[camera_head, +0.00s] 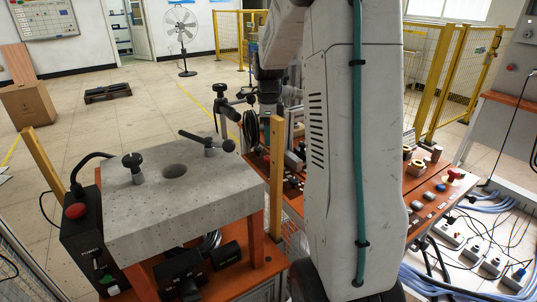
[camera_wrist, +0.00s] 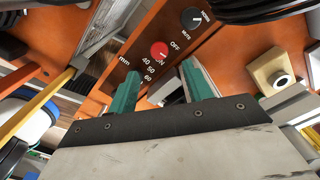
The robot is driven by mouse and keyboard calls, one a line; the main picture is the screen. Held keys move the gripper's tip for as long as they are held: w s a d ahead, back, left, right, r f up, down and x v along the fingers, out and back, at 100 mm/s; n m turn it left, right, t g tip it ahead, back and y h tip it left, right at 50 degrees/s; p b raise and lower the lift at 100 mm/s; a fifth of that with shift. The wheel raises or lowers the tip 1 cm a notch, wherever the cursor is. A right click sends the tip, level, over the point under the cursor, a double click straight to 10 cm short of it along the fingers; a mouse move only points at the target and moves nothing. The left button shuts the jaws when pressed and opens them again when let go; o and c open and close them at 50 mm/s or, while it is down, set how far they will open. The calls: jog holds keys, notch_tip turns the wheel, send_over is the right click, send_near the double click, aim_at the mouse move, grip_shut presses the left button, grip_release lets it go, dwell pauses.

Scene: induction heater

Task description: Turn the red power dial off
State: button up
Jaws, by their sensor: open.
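The red power dial (camera_wrist: 160,50) sits on an orange panel (camera_wrist: 140,45) in the wrist view, with an OFF label to its right and a partly hidden label just below it. My gripper (camera_wrist: 159,68) is open, its two green fingers apart and empty. In that picture the dial lies between and just beyond the fingertips; I cannot tell whether they touch the panel. The dial's pointer is too small to read.
A black dial (camera_wrist: 191,17) is close by on the same panel. A brass-coloured block (camera_wrist: 272,72) and black cables (camera_wrist: 250,10) lie to the right. In the head view, a grey perforated block (camera_head: 140,215) with clamps stands at left, and yellow fencing (camera_head: 440,75) is behind.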

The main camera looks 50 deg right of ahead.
aim_at(268, 157)
jog(key=shift+f+m, duration=0.3)
jog(key=shift+m, duration=0.1)
notch_tip(268, 157, down, 7)
jog(key=shift+f, duration=0.15)
jog(key=c, duration=1)
jog(key=shift+o, duration=0.2)
